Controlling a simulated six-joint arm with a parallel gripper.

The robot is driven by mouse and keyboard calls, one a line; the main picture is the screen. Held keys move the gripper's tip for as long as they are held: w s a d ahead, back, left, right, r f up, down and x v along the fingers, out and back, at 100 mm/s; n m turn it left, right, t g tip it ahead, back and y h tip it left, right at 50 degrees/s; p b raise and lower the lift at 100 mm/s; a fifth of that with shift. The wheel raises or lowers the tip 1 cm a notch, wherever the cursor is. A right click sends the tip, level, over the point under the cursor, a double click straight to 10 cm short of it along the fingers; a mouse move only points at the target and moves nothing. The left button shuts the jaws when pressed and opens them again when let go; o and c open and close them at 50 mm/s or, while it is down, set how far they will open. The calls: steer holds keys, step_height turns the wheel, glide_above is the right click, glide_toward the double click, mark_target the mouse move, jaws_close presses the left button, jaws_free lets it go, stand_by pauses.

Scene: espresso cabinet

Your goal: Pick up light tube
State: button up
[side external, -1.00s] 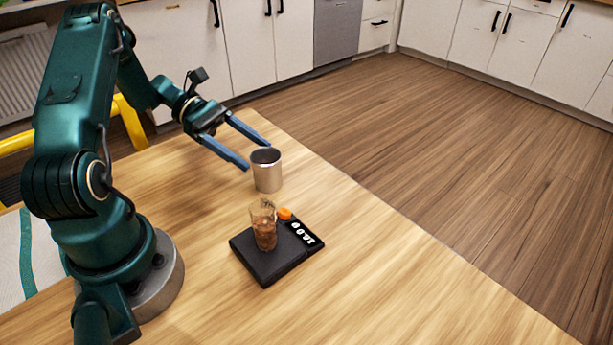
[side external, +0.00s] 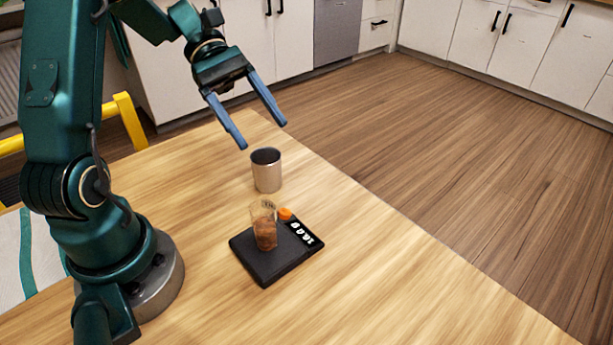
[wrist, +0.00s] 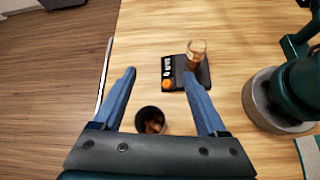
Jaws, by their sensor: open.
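A clear glass tube (side external: 264,228) with brown contents stands upright on the black scale (side external: 262,262); in the wrist view it is upper right (wrist: 196,55). I cannot tell for certain that it is the light tube. A silver metal cup (side external: 267,174) stands on the table behind the scale. In the wrist view the cup (wrist: 151,121) shows from above, with dark brown contents, between my fingers. My gripper (side external: 263,136) is open and empty, above and behind the cup, apart from it and from the glass tube. Its blue fingers are spread wide in the wrist view (wrist: 158,75).
An orange round piece (side external: 285,213) sits at the scale's back edge, beside its white display digits. The wooden table (side external: 390,290) is clear right of the scale. Its far edge runs near the cup, with the floor beyond. A yellow chair frame (side external: 128,120) stands behind the table.

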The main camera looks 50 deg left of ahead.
steer(key=s+d+m+g+y, duration=0.35)
steer(key=d+m, duration=0.25)
steer(key=m, duration=0.2)
steer(key=m+t+y, duration=0.3)
steer(key=m+y, duration=0.4)
steer(key=m, duration=0.8)
glide_above(265, 222)
steer(key=a, duration=0.1)
steer(key=shift+n, duration=0.3)
steer(key=shift+w+a+f, duration=0.1)
steer(key=shift+w+f, duration=0.1)
steer(key=shift+f, duration=2.2)
steer(key=shift+w+a+f, duration=0.1)
steer(key=shift+w+f, duration=0.05)
steer(key=shift+f, duration=2.2)
jaws_close()
